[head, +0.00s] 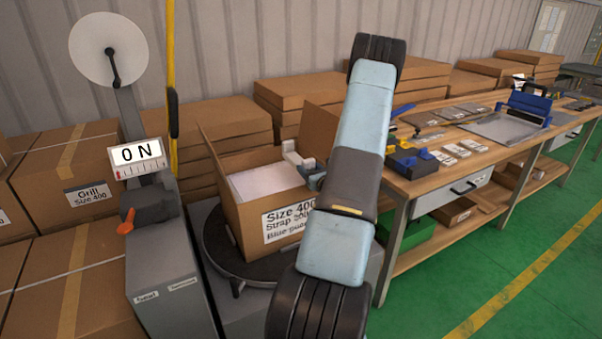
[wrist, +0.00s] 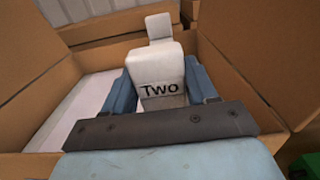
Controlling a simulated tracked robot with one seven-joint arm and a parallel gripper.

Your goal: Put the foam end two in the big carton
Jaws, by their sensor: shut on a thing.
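The foam end two (wrist: 162,84) is a pale block marked "Two" in the wrist view. My gripper (wrist: 162,92) is shut on it, with a blue finger on each side. In the head view, the foam end (head: 292,156) shows small at the carton's upper right, partly hidden by my arm. The big carton (head: 245,222) stands open with raised flaps and a "Size 400" label. The foam end is over the carton's opening near its right side. I cannot tell how deep it sits.
A white sheet or block (head: 264,182) fills part of the carton. The carton stands on a round dark turntable (head: 222,262), beside a grey machine with an "ON" sign (head: 137,154). A workbench (head: 400,182) with tools is at right. Stacked cartons (head: 70,190) stand at left. The green floor (head: 540,285) is clear.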

